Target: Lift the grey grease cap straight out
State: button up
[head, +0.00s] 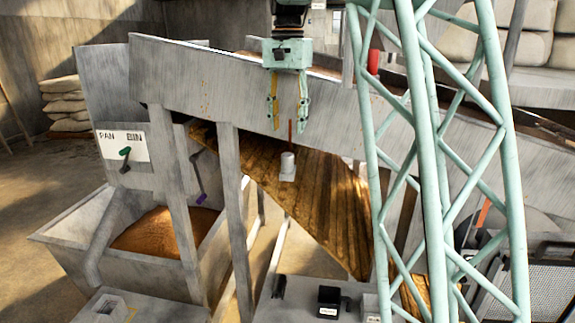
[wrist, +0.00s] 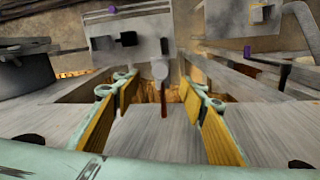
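What looks like the grey grease cap (head: 287,161) is a small pale cylinder on a grey block, in front of the brown plank chute. In the wrist view a round grey piece (wrist: 160,71) shows beyond the fingertips, likely the same cap. My gripper (head: 288,122) hangs pointing down above the cap, its two yellow-padded fingers apart and nothing between them. A thin dark red rod (head: 290,131) shows between the fingertips and the cap in the head view. In the wrist view my gripper (wrist: 157,95) is also open, the red rod (wrist: 164,105) lying below the round piece.
A long grey sloping trough (head: 200,75) runs behind my gripper. Grey posts (head: 232,180) stand left of the cap. A bin (head: 75,245) of brown grain is at lower left. Black boxes (head: 329,299) sit on a grey surface below.

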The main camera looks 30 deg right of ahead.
aim_at(287, 154)
jog(key=shift+f, duration=3.6)
jog(key=shift+w+f, duration=0.15)
jog(key=shift+f, duration=2.4)
jog(key=shift+c, duration=0.4)
jog(key=c, duration=0.9)
jog(key=shift+r, duration=0.1)
